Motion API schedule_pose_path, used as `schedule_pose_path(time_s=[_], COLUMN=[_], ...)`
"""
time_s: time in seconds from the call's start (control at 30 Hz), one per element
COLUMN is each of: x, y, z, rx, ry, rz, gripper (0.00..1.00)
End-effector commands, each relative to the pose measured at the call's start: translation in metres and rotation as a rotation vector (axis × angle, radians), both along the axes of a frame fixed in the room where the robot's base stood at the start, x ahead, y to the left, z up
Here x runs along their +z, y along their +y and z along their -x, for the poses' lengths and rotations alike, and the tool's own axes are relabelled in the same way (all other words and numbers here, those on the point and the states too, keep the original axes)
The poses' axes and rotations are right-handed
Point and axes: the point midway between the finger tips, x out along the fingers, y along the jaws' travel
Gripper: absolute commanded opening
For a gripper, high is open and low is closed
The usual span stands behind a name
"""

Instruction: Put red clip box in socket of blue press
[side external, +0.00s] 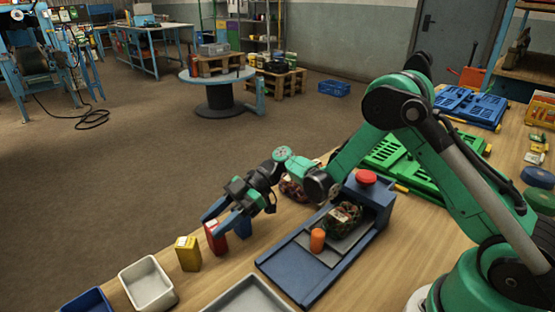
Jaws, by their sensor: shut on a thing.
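The red clip box (216,242) is upright at the left part of the wooden table, between a yellow box and a blue box. My gripper (218,222) reaches down to it from above, its blue fingers shut on its upper part. Whether the box still touches the table I cannot tell. The blue press (296,282) lies to the right, with a grey plate and a red knob (366,177) on its raised rear block. A netted sack (342,220) and an orange cylinder (317,240) are on the press. I cannot make out its socket clearly.
The yellow box (188,254) stands close left of the red one, the blue box (243,228) close right. A white bin (148,285), a blue bin (86,302) and a grey tray (250,296) lie in front. Another netted sack (293,190) is behind the press. Green crates (410,165) lie farther back.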

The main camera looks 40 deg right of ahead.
Motion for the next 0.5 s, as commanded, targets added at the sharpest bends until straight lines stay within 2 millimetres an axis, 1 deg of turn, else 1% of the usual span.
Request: schedule_pose_path(time_s=[0.13,0.17,0.2,0.23,0.27,0.5], x=[-0.0015,-0.0012,-0.0011,-0.0010,-0.0010,-0.0010], y=[0.0000,0.0000,0.0000,0.0000,0.0000,0.0000], z=[-0.0001,0.0000,0.0000,0.0000,-0.0001,-0.0001], rx=[0.000,0.000,0.000,0.000,0.000,0.000], ry=[0.000,0.000,0.000,0.000,0.000,0.000], rz=[0.000,0.000,0.000,0.000,0.000,0.000], gripper=[0.00,0.50,0.61,0.69,0.73,0.73])
